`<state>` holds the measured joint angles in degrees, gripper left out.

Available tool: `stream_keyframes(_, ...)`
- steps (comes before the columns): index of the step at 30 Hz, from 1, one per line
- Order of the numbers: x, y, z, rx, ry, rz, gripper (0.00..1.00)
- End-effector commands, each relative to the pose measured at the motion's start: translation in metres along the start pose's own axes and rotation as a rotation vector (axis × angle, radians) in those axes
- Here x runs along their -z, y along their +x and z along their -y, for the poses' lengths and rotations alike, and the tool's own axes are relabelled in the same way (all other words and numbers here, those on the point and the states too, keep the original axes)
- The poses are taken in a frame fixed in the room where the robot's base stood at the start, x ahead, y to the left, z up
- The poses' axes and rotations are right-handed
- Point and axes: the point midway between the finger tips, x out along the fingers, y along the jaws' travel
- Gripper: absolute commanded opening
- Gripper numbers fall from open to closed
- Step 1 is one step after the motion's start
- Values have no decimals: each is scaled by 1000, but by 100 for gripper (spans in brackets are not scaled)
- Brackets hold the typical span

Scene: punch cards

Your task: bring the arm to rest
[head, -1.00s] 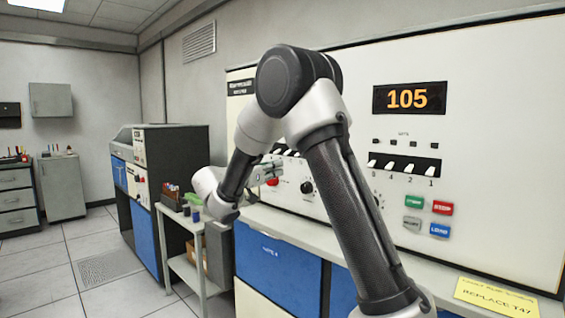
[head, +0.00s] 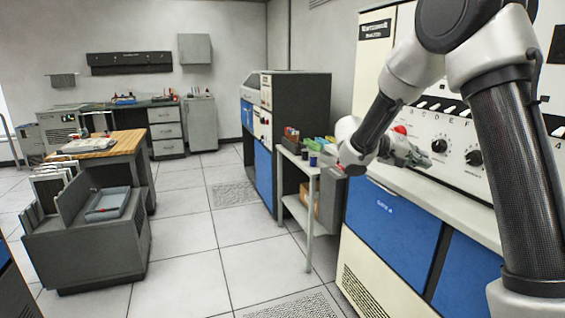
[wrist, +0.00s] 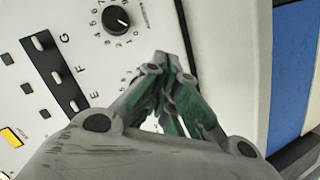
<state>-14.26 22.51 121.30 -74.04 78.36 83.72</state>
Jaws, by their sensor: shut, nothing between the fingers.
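My gripper (head: 418,158) is at the end of my arm, on the right side of the head view, close in front of the white control panel (head: 458,172) of a large machine. In the wrist view my gripper (wrist: 166,92) has its green-padded fingers together, with nothing between them. A black dial (wrist: 116,18) and a row of switches (wrist: 50,70) lie beyond the fingers there. Whether the fingertips touch the panel cannot be told. My arm is bent, with its elbow high at the upper right.
A side cart (head: 312,170) with small coloured items stands left of the machine. Behind it is a blue-and-black cabinet (head: 262,175). A wooden-topped desk (head: 100,145) and a grey bin unit (head: 85,245) stand at the left. The tiled floor (head: 200,230) between is clear.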

Motion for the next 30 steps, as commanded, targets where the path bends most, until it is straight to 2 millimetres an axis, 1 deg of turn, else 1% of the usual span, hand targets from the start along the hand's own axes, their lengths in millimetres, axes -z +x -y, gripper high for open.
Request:
stream_keyframes(1, -25, 4, -9, 55, -113, 83, 0)
stream_keyframes(2, -42, 6, -13, 99, -190, 137, 0)
stream_keyframes(3, -66, 7, -20, 172, -285, 202, 0)
stream_keyframes(4, -84, 7, -26, 234, -348, 245, 0)
stream_keyframes(5, -103, 5, -33, 304, -406, 283, 0)
stream_keyframes(6, -128, 1, -41, 409, -470, 324, 0)
stream_keyframes(7, -146, -4, -47, 492, -510, 343, 0)
stream_keyframes(9, -183, -17, -59, 674, -562, 355, 0)
stream_keyframes(10, -197, -24, -63, 747, -572, 350, 0)
stream_keyframes(12, -223, -40, -73, 900, -561, 319, 0)
stream_keyframes(15, -252, -64, -85, 1072, -485, 256, 0)
stream_keyframes(18, -272, -82, -99, 1178, -347, 211, 0)
stream_keyframes(21, -284, -92, -114, 1223, -229, 177, 0)
stream_keyframes(25, -286, -93, -135, 1221, -149, 116, 0)
stream_keyframes(27, -284, -94, -142, 1218, -124, 95, 0)
stream_keyframes(30, -284, -93, -146, 1214, -106, 86, 0)
